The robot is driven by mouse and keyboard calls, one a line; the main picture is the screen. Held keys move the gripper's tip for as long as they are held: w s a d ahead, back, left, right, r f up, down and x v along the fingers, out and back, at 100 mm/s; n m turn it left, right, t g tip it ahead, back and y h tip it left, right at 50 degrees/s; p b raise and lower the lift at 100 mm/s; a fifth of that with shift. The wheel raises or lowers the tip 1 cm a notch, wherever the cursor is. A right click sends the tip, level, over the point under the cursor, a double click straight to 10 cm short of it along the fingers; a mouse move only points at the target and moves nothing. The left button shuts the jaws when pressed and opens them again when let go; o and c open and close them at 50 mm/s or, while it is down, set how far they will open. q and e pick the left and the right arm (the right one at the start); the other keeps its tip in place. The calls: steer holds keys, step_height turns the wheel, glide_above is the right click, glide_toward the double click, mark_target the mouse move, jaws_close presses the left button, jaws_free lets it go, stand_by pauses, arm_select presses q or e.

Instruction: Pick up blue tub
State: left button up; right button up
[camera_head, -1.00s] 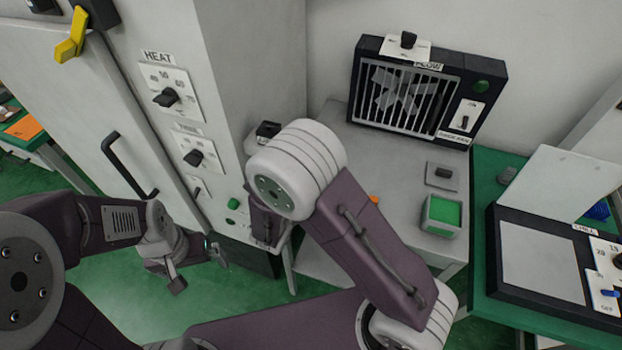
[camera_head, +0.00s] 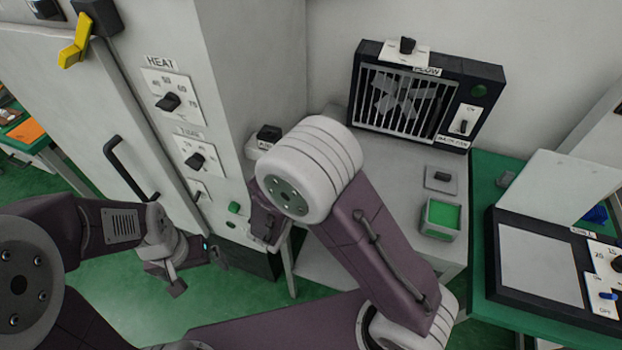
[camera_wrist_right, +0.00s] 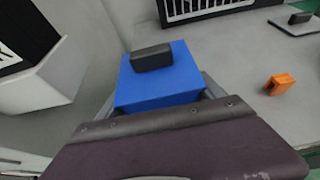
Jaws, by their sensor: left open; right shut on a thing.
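The blue tub (camera_wrist_right: 160,85) shows in the right wrist view, a blue box with a dark block-shaped handle on top. My right gripper (camera_wrist_right: 158,98) is shut on it, with grey fingers at its left and right sides. In the head view the tub and my right gripper are hidden behind my right arm. My left gripper (camera_head: 198,268) is open and empty, in front of the tall white cabinet and well apart from the tub.
An orange piece (camera_wrist_right: 280,84) lies on the bench right of the tub. The white cabinet (camera_head: 235,90) stands left. A chill unit (camera_head: 540,265) sits on the right-hand green table.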

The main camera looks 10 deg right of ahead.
steer(key=s+d+r, duration=0.1)
steer(key=r, duration=0.1)
steer(key=s+d+r, duration=0.1)
steer(key=d, duration=0.1)
steer(key=shift+s+d+r, duration=0.15)
steer(key=shift+d+r, duration=0.1)
steer(key=shift+r, duration=0.15)
steer(key=s+d+r+b, duration=0.4)
steer(key=d+b, duration=0.2)
steer(key=b, duration=0.2)
steer(key=shift+s+r, duration=0.15)
steer(key=shift+r, duration=0.05)
